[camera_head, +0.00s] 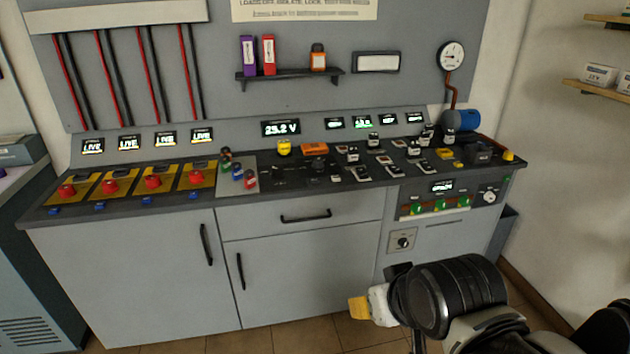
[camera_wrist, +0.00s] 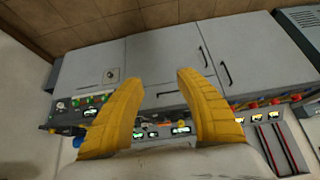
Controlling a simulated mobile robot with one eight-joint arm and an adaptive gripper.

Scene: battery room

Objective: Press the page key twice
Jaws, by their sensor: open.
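A control desk (camera_head: 300,215) carries many keys, switches and small lit displays; I cannot tell which one is the page key. A small lit display (camera_head: 443,187) sits on the desk's right front, above several green controls (camera_head: 440,205) and beside a white knob (camera_head: 489,197). My gripper (camera_head: 358,307) is low in front of the cabinet at the right, apart from the desk. In the wrist view its two yellow fingers (camera_wrist: 162,88) stand wide apart with nothing between them. The desk shows there upside down, its controls partly hidden by the fingers.
Red knobs on yellow plates (camera_head: 153,182) line the desk's left. A shelf (camera_head: 290,75) with binders hangs on the back panel, beside a round gauge (camera_head: 451,56). A drawer handle (camera_head: 306,216) and door handles stick out from the front. The floor before the cabinet looks clear.

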